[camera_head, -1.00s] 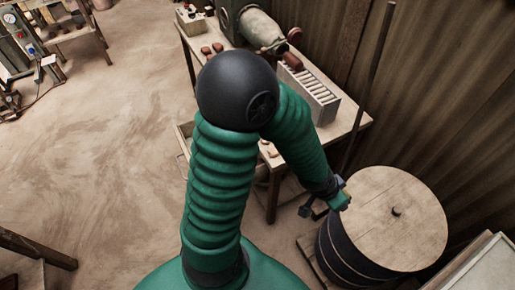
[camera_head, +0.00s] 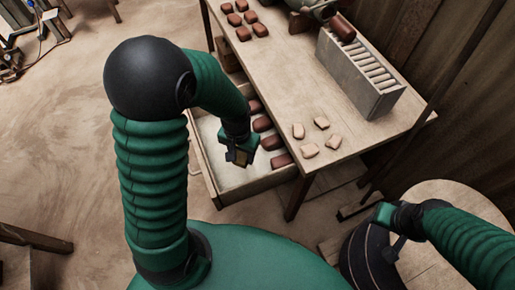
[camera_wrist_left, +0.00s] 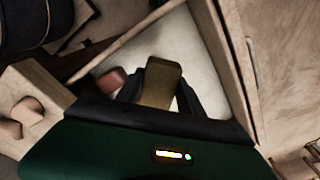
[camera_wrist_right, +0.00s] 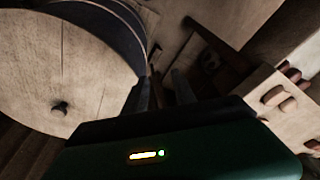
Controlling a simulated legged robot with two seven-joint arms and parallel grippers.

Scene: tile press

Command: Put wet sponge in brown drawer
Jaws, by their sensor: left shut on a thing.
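My left gripper (camera_head: 238,156) is shut on the wet sponge (camera_wrist_left: 160,82), a small olive-tan block. In the head view the sponge looks dark and is partly hidden by the gripper. The gripper is above the brown drawer (camera_head: 252,188), which is pulled out from under the table and has a pale inside. Several reddish-brown pieces (camera_head: 271,142) lie along the drawer's right side. The left wrist view shows the sponge over the drawer's pale floor. My right gripper (camera_wrist_right: 165,92) has its fingers apart with nothing between them, near the barrel.
The wooden table (camera_head: 375,132) holds several pale pieces (camera_head: 308,150), several reddish-brown pieces (camera_head: 243,33) and a rack (camera_head: 362,75). A barrel with a round wooden lid (camera_head: 425,270) stands at the lower right. The floor left of the drawer is clear.

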